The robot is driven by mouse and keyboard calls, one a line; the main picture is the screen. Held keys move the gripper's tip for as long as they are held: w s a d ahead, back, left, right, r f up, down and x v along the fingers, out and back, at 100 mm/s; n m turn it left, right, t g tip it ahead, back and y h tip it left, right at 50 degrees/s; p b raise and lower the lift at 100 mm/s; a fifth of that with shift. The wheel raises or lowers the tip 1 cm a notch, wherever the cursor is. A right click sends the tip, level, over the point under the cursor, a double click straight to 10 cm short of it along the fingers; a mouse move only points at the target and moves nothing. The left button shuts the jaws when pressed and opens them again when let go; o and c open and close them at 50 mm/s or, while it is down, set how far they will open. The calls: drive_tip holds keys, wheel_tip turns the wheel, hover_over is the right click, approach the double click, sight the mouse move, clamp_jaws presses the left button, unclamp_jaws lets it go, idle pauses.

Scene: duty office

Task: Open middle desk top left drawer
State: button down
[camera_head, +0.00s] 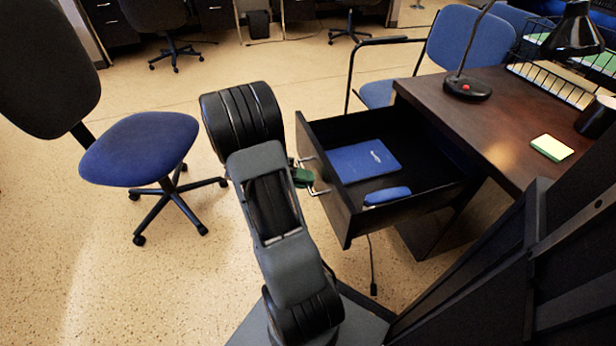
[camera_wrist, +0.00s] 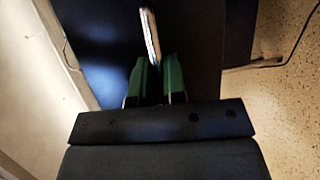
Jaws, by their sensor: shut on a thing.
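The desk (camera_head: 500,115) has a dark brown top. Its top drawer (camera_head: 345,215) is pulled well out and its inside is in plain view. A blue notebook (camera_head: 362,162) and a blue stapler-like item (camera_head: 387,196) lie in it. A silver bar handle (camera_head: 313,175) is on the drawer front. My gripper (camera_head: 302,176) is at the handle, with its green fingers shut on it. In the wrist view the handle (camera_wrist: 150,35) rises from between the green fingers (camera_wrist: 160,80), in front of the dark drawer front.
A blue office chair (camera_head: 140,150) stands left of my arm. Another blue chair (camera_head: 375,92) is behind the drawer. Open floor lies between the left chair and my arm.

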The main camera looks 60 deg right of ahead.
drive_tip(key=shift+a, duration=0.1)
drive_tip(key=c, duration=1.5)
unclamp_jaws()
drive_tip(key=shift+w, duration=0.15)
drive_tip(key=p+v, duration=0.3)
drive_tip(key=v, duration=1)
drive_tip(key=shift+w+a+r, duration=0.1)
drive_tip(key=shift+w+a, duration=0.05)
drive_tip(key=shift+w, duration=0.1)
